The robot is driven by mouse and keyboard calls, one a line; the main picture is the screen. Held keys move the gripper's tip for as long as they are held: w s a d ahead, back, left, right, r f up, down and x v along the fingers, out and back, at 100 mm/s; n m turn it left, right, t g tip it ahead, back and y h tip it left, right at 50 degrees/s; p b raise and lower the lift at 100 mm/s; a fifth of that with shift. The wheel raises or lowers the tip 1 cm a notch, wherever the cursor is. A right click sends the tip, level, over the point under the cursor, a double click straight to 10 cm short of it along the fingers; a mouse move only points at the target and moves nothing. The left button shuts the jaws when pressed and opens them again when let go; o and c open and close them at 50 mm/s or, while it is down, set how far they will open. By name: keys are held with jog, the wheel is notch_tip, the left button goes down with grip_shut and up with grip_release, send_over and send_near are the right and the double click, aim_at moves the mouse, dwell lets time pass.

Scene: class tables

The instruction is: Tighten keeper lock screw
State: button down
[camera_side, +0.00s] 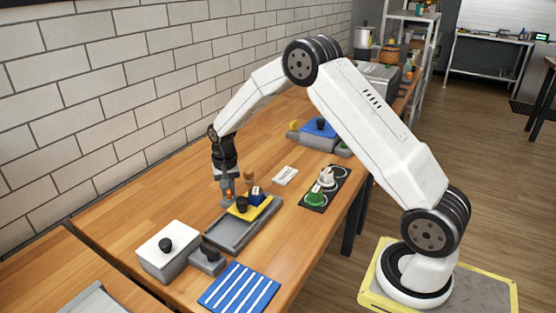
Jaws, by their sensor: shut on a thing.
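My gripper (230,188) points straight down at the back left end of a grey tray (232,233). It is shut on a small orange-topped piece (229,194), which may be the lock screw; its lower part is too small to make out. Just right of the fingers, a yellow plate (244,212) lies at the tray's far end. A black knob (242,204) and a dark blue block (257,194) stand on the plate. I cannot tell which part is the keeper.
A white-topped box (167,246) and a small grey block (207,260) stand front left. A blue striped mat (239,288) lies in front. The tiled wall runs behind.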

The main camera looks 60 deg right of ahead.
jog(key=m, duration=0.6)
dwell(0.4)
jog(key=c, duration=0.6)
grip_release()
jog(key=shift+r, duration=0.1)
jog(key=shift+r, duration=3.8)
